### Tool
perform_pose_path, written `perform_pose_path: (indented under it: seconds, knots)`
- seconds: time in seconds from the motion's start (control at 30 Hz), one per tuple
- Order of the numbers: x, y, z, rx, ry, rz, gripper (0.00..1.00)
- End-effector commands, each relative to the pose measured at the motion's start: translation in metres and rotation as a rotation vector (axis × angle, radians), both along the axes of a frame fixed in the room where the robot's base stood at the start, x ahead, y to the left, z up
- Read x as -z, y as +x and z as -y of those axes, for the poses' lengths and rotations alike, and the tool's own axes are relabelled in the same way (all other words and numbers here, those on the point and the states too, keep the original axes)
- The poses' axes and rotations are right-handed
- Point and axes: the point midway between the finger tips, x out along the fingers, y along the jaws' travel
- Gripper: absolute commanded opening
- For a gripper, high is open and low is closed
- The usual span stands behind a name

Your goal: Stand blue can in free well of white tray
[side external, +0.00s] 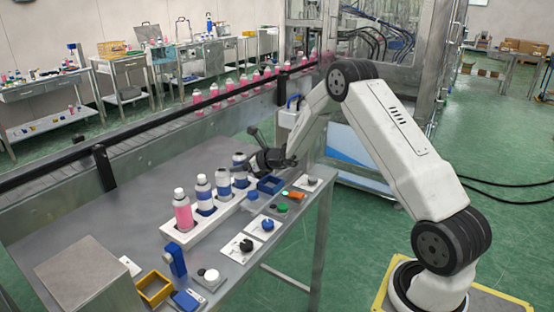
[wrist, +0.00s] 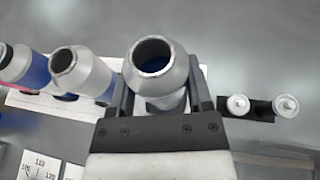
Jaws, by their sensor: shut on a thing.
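The white tray (side external: 192,238) runs diagonally along the steel bench; its edge also shows in the wrist view (wrist: 40,106). My gripper (side external: 248,163) is at the tray's far end, shut on another silver-and-blue can (side external: 239,165). In the wrist view, the jaws (wrist: 160,95) flank this open-topped can (wrist: 162,65), with the neighbouring can (wrist: 82,75) apart to its left. The held can looks upright over the tray; its base and well are hidden.
A blue bin (side external: 270,184) lies right of the tray's far end. Several small parts on white cards (side external: 240,248) line the bench front. A black holder with two round silver tops (wrist: 262,106) is right of the jaws. A yellow bin (side external: 154,288) stands in front.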

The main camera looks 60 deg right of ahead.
Motion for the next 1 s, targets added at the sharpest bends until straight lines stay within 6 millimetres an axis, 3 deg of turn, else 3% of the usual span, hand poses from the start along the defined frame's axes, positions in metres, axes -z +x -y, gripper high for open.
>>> perform_pose_path:
  seconds: [0.17, 0.6, 0.63, 0.7, 0.73, 1.0]
  knots:
    - [0.013, 0.0, 0.0, 0.001, -0.001, 0.001, 0.0]
    - [0.017, 0.0, 0.0, 0.001, -0.001, 0.001, 0.0]
    - [0.017, 0.0, 0.0, 0.001, -0.001, 0.0, 0.71]
    - [0.017, 0.0, 0.0, 0.001, -0.001, 0.0, 0.93]
    - [0.017, 0.0, 0.0, 0.001, -0.001, 0.0, 1.0]
    - [0.016, 0.0, 0.0, 0.001, -0.001, 0.0, 1.0]
